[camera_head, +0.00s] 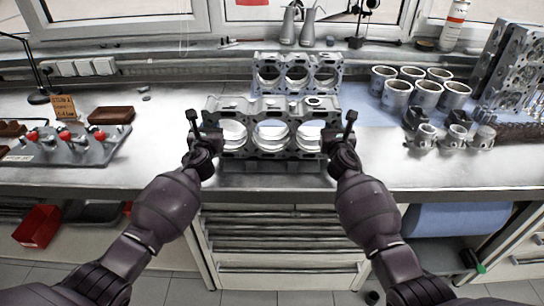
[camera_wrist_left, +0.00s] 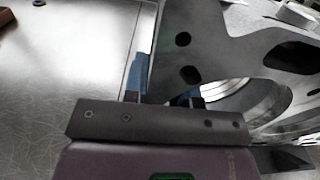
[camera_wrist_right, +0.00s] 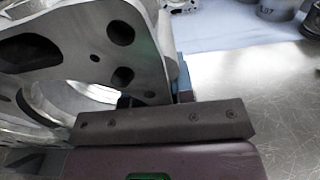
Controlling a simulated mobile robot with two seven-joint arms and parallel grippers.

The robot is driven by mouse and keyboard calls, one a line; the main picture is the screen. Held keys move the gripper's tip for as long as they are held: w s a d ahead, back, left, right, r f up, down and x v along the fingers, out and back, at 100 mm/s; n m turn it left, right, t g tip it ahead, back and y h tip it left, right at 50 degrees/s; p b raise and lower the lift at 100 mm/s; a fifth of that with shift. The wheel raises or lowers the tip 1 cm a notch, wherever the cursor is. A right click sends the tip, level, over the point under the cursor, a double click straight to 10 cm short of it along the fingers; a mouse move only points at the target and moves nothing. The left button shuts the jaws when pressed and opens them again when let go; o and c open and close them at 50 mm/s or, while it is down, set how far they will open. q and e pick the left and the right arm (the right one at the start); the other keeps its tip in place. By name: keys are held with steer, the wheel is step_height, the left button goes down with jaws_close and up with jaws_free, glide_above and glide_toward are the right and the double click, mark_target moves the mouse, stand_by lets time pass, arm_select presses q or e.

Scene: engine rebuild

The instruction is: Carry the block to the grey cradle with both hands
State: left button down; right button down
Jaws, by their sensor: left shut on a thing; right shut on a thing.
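The block (camera_head: 271,108) is a grey metal casting with three large round bores, level, near the bench's front edge in the head view. My left gripper (camera_head: 206,138) is shut on its left end; that end also shows in the left wrist view (camera_wrist_left: 215,50). My right gripper (camera_head: 341,138) is shut on its right end, also seen in the right wrist view (camera_wrist_right: 85,45). A flat grey form (camera_head: 270,166) shows below the block; I cannot tell if it is the cradle or if the block touches it.
A second three-bore casting (camera_head: 297,72) stands just behind. Right are several cylinder sleeves (camera_head: 427,92), pistons (camera_head: 457,135) and a tall casting (camera_head: 512,65). Left are a grey fixture with red knobs (camera_head: 70,147) and a brown block (camera_head: 111,114). The bench beside both grippers is clear.

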arm_select(q)
steer(key=shift+a+f+b, duration=0.25)
steer(key=shift+f+b, duration=0.15)
steer(key=shift+f, duration=0.3)
arm_select(e)
steer(key=shift+d+f, duration=0.25)
steer(key=shift+f, duration=0.5)
arm_select(q)
steer(key=c, duration=1.4)
jaws_free()
steer(key=shift+f, duration=0.15)
arm_select(e)
steer(key=c, duration=1.4)
jaws_free()
steer(key=shift+f, duration=0.15)
arm_select(q)
steer(key=o, duration=0.5)
steer(key=shift+d, duration=0.1)
arm_select(e)
steer(key=o, duration=0.4)
steer(key=shift+a, duration=0.1)
arm_select(q)
steer(key=shift+d, duration=0.1)
arm_select(e)
steer(key=shift+a, duration=0.1)
arm_select(q)
steer(key=shift+s, duration=0.15)
